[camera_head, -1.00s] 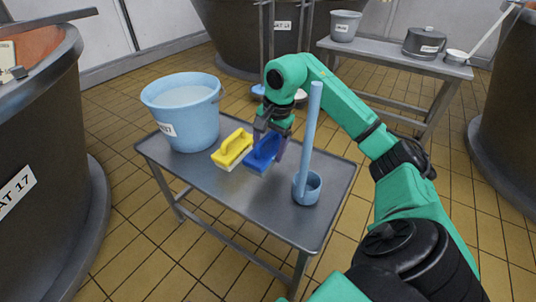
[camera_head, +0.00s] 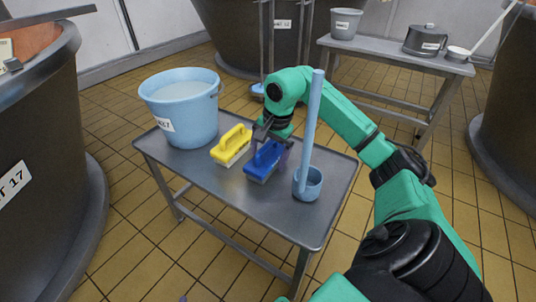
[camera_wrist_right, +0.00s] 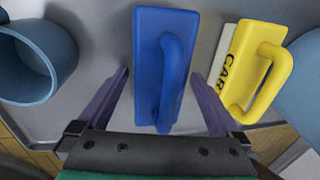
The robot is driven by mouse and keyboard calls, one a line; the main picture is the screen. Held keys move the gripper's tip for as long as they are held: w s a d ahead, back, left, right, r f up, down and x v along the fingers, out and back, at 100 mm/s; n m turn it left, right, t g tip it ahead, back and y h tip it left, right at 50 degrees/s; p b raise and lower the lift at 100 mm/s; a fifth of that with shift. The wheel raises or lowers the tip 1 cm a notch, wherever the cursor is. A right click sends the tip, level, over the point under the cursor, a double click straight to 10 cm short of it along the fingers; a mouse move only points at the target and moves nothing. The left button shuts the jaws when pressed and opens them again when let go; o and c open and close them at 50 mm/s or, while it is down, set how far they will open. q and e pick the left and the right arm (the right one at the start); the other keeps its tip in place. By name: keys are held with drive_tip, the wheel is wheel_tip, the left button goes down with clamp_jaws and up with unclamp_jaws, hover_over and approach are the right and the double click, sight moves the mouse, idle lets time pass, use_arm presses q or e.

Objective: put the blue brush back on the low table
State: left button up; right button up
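The blue brush (camera_head: 263,160) lies on the low table (camera_head: 222,192), between the yellow brush and the blue cup. My right gripper (camera_head: 270,138) is just above and behind it. In the right wrist view, the right gripper (camera_wrist_right: 158,98) is open. Its purple fingers stand apart on either side of the blue brush (camera_wrist_right: 166,62), with gaps between them and its handle. My left gripper does not show clearly in either view.
A yellow brush (camera_head: 232,145) lies close left of the blue one. A blue bucket (camera_head: 187,118) stands at the table's left end. A blue cup (camera_head: 308,187) with an upright rod (camera_head: 312,130) stands at the right. A second table (camera_head: 390,54) and large vats are behind.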

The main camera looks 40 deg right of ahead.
sight(270, 144)
drive_tip(key=shift+r, duration=0.15)
drive_tip(key=r+p, duration=0.1)
drive_tip(key=r, duration=0.2)
drive_tip(key=r+p, duration=0.1)
drive_tip(key=r, duration=0.1)
drive_tip(key=shift+s+d+r+p, duration=0.1)
drive_tip(key=shift+s+d+p, duration=0.1)
drive_tip(key=shift+s+p, duration=0.1)
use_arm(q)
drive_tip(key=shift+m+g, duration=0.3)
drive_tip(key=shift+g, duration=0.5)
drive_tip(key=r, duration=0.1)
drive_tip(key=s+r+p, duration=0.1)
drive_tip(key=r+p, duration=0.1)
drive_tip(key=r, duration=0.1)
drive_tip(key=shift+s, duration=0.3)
use_arm(e)
wheel_tip(270, 144, up, 7)
drive_tip(key=s, duration=0.1)
drive_tip(key=shift+s+d+f, duration=0.15)
drive_tip(key=shift+s+f, duration=0.05)
drive_tip(key=shift+s, duration=0.05)
use_arm(q)
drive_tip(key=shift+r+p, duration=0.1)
drive_tip(key=shift+p, duration=0.2)
